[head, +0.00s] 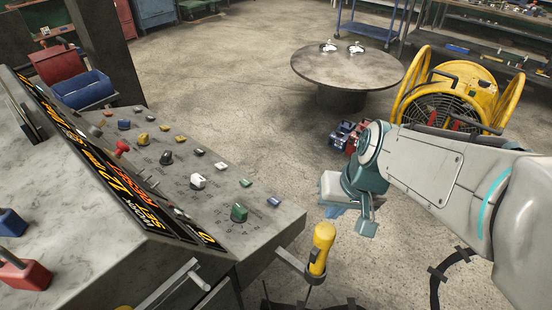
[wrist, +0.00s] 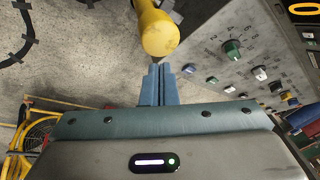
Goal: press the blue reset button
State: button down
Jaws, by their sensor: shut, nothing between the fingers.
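The console's sloped grey panel (head: 215,209) has a row of small buttons along its right side. A larger blue knob (head: 124,124) sits at the panel's far end. My gripper (head: 335,211) is shut and empty, out to the right of the panel and apart from it. Its blue fingers show in the wrist view (wrist: 160,68).
A round table and yellow fan stand behind.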

jog(key=w+a+f+m+t+y+p, duration=0.1)
jog(key=w+a+f, duration=0.2)
jog(key=w, duration=0.4)
jog(key=w+a+f+m+t+y, duration=0.1)
jog(key=w+a+f+m, duration=0.1)
jog(key=w, duration=0.5)
jog(key=w+a+f+m+t+y+p, duration=0.1)
jog(key=w+a+f, duration=0.3)
jog(key=w, duration=0.4)
jog(key=shift+a+f+m+y+p, duration=0.15)
jog(key=shift+a+m+y+p, duration=0.15)
jog(key=shift+m+y, duration=0.15)
jog(key=b, duration=0.5)
send_over(278, 201)
jog(key=w, duration=0.1)
jog(key=f, duration=0.6)
jog(key=shift+d, duration=0.4)
jog(key=b, duration=0.1)
jog(key=f+b, duration=0.2)
jog(key=shift+s+a+f, duration=0.15)
jog(key=shift+s+a, duration=0.15)
jog(key=shift+s, duration=0.05)
jog(key=shift+f+b, duration=0.15)
jog(key=shift+b, duration=0.3)
jog(key=shift+s+f+b, duration=0.1)
jog(key=shift+f+b, duration=0.2)
jog(key=shift+b, duration=0.25)
